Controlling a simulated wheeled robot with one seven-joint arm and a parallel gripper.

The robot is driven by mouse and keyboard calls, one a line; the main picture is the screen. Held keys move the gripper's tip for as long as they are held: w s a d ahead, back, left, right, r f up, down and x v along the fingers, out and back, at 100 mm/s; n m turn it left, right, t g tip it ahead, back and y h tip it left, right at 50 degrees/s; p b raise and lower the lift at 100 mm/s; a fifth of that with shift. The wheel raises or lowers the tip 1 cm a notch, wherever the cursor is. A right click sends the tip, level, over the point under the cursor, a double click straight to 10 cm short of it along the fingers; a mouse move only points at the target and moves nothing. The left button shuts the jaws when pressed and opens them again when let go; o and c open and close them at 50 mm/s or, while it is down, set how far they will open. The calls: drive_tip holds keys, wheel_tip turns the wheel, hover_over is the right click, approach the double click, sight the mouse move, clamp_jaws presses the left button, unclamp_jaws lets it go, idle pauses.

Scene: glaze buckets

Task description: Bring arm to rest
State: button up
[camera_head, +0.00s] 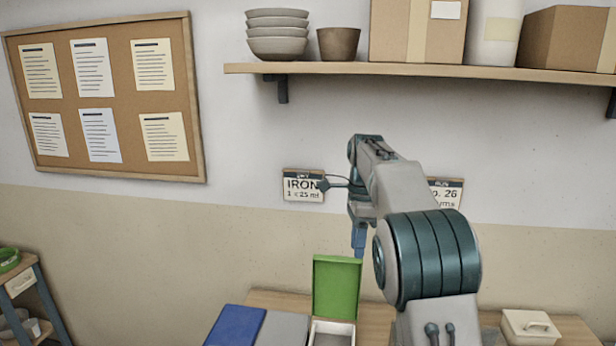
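My arm rises from the lower right in the head view, bends at a dark teal joint and reaches up and left in front of the wall. Its far end turns down to my gripper (358,242), a narrow bluish part seen from behind and partly covered by my own arm. The gripper hangs just above and behind the raised green lid (336,286) of a box, as seen in the picture. I cannot tell whether the fingers are apart, or whether they hold anything.
A wooden table (268,298) bears a blue panel (236,326), a grey panel (283,329) and a cream lidded box (531,327). Above, a shelf (420,70) carries bowls (277,36) and cartons (417,30). A cart (27,295) stands left.

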drive_tip(key=s+d+f+n+t+b, duration=0.1)
drive_tip(key=s+d+n+t, duration=0.1)
drive_tip(key=s+n, duration=0.65)
drive_tip(key=s+d+f+n+t+b, duration=0.15)
drive_tip(key=s+n, duration=0.25)
drive_tip(key=s, duration=0.9)
drive_tip(key=s+f+n+t, duration=0.1)
drive_tip(key=s+f+n, duration=0.4)
drive_tip(key=s, duration=0.5)
wheel_tip(320, 180, down, 2)
drive_tip(key=shift+d+f+t+h+b, duration=0.1)
drive_tip(key=shift+d+t+h+b, duration=0.05)
drive_tip(key=shift+t+h+b, duration=0.2)
